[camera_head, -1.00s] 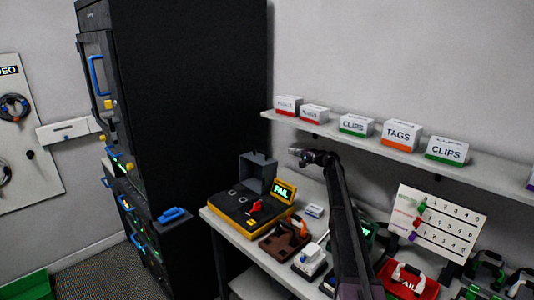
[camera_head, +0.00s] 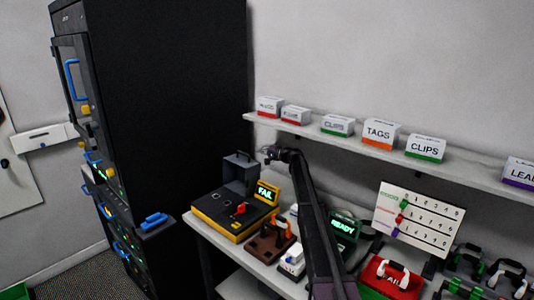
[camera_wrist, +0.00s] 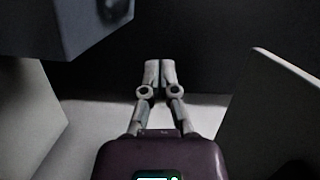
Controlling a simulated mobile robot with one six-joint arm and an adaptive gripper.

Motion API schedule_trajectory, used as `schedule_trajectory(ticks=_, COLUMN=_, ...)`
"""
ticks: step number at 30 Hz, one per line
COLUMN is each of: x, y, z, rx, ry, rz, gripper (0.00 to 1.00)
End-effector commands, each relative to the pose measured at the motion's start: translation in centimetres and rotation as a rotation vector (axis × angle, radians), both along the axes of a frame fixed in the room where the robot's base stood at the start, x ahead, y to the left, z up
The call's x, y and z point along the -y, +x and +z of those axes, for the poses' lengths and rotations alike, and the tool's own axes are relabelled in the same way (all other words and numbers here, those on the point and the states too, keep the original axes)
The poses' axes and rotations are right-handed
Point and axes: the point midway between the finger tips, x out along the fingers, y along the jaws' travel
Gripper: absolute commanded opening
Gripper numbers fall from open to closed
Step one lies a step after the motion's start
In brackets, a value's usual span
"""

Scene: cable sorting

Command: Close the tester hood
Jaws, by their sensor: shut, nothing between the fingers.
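The tester (camera_head: 232,212) is a black and yellow box on the bench, with a red lever on top and a small screen reading FAIL (camera_head: 267,192). Its grey hood (camera_head: 240,173) stands raised at the back of the box. My gripper (camera_head: 270,153) is in the air just right of the raised hood, near its top. In the wrist view my gripper (camera_wrist: 160,68) has its two fingertips together with nothing between them. A dark grey block, likely part of the hood, fills the upper left of the wrist view. Whether the gripper touches the hood cannot be told.
A shelf (camera_head: 320,133) with several labelled boxes runs behind my arm. A tall black rack (camera_head: 170,110) stands left of the bench. A brown holder (camera_head: 270,243), a READY screen (camera_head: 343,226) and a red case (camera_head: 392,277) sit right of the tester.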

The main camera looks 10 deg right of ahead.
Motion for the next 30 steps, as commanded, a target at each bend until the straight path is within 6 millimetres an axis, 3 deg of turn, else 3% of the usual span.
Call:
schedule_trajectory(ticks=3, x=-1.4, y=1.4, z=-0.1, rx=0.000, ry=0.000, rz=0.000, gripper=0.00)
schedule_trajectory(ticks=12, x=-4.1, y=-1.0, z=-0.4, rx=0.000, ry=0.000, rz=0.000, gripper=0.00)
schedule_trajectory(ticks=30, x=-4.8, y=-1.2, z=-0.4, rx=0.001, ry=-0.001, rz=0.001, gripper=0.00)
